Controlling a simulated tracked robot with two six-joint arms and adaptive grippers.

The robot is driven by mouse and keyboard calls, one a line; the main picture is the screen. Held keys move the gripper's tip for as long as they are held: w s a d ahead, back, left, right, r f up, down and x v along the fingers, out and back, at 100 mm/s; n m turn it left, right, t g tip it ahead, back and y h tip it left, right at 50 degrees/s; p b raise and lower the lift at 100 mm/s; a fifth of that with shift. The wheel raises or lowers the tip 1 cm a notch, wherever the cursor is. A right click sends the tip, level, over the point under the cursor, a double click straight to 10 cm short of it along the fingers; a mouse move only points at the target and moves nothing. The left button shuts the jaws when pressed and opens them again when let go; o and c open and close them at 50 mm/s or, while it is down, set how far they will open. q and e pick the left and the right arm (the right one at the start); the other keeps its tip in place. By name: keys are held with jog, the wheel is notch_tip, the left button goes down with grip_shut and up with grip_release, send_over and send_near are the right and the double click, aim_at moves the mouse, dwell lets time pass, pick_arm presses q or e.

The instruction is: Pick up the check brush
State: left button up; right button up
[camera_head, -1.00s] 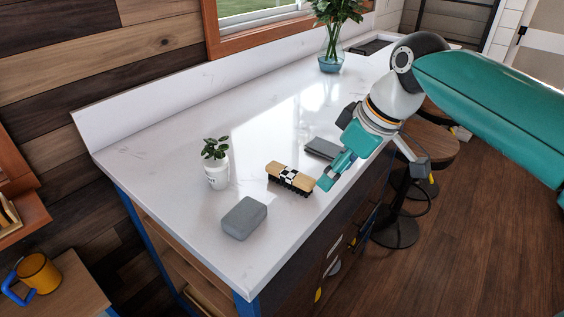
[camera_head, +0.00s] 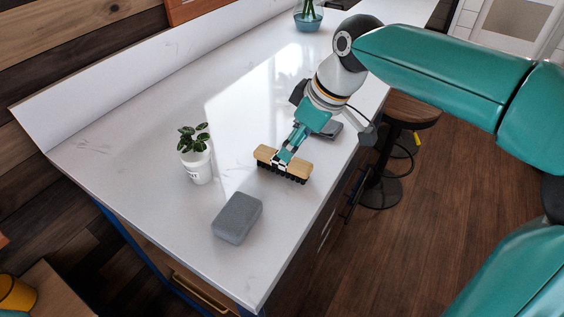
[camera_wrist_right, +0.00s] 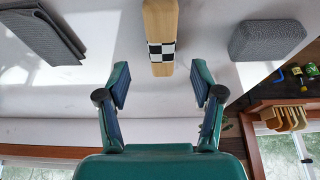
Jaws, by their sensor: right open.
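The check brush (camera_head: 297,167) lies bristles down on the white counter, with a wooden back and a black-and-white checked band. My right gripper (camera_head: 283,157) is over the middle of the brush in the head view and hides part of the band. In the right wrist view the brush (camera_wrist_right: 161,25) runs lengthwise, with its checked band near its lower end. The open fingers of my right gripper (camera_wrist_right: 163,90) stand to either side of its line, short of the brush, with nothing between them. My left gripper is out of view.
A grey sponge-like block (camera_head: 237,218) lies in front of the brush, and a small potted plant (camera_head: 197,163) stands to its left. A folded grey cloth (camera_head: 329,131) lies behind my gripper. A glass vase (camera_head: 308,17) stands farther back.

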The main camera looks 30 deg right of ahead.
jog(key=shift+x, duration=1.25)
jog(key=shift+p+x, duration=0.45)
jog(key=shift+x, duration=2.1)
jog(key=shift+s, duration=0.1)
grip_shut()
jog(key=shift+r, duration=0.1)
jog(key=shift+r, duration=0.8)
notch_tip(320, 180, up, 18)
jog(key=p, duration=0.2)
jog(key=shift+r, duration=0.15)
